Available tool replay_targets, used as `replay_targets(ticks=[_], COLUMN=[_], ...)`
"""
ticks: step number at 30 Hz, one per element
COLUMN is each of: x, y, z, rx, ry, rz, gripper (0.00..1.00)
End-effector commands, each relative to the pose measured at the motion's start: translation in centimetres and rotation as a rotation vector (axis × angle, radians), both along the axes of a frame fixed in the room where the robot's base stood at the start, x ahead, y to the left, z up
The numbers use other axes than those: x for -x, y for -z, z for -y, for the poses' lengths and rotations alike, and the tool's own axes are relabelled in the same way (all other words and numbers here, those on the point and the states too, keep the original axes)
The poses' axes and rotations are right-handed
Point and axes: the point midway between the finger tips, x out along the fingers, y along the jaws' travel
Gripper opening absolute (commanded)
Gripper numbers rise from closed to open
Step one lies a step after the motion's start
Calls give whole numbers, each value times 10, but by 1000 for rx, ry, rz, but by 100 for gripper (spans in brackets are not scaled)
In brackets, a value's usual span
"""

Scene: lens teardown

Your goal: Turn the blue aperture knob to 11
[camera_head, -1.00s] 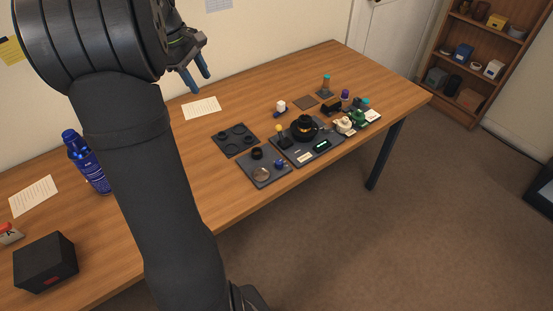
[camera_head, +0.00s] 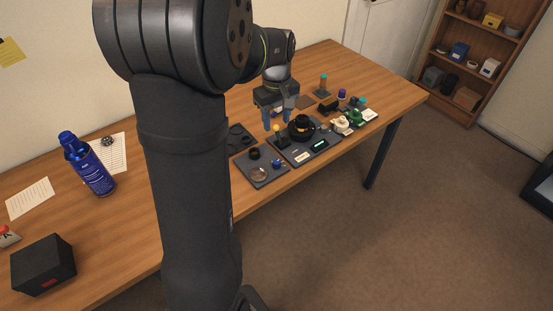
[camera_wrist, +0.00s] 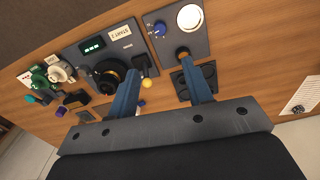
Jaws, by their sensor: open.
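The blue knob (camera_head: 277,163) sits on the right part of a dark plate (camera_head: 268,181) near the front edge of the table. In the wrist view the knob (camera_wrist: 159,29) shows at the top, with small pale marks around it too tiny to read. My gripper (camera_head: 277,121) is open and empty, pointing down above the table behind the plate, apart from the knob. In the wrist view its two blue fingers (camera_wrist: 160,70) are spread, with the knob beyond and between them.
A dark unit with a black lens (camera_head: 301,128), a green display (camera_head: 320,146) and a yellow-topped lever (camera_head: 277,128) stands right of the plate. A round glass disc (camera_head: 258,174) and a black ring (camera_head: 254,153) share the knob's plate. A blue bottle (camera_head: 88,165) stands left.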

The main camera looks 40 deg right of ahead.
Motion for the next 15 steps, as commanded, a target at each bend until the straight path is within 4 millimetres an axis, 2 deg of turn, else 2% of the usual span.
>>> replay_targets(ticks=[5, 15], x=[0, 0], y=[24, 98], z=[-1, -1], rx=[-3, -3], ry=[-1, -1], rz=[-3, -4], gripper=[46, 46])
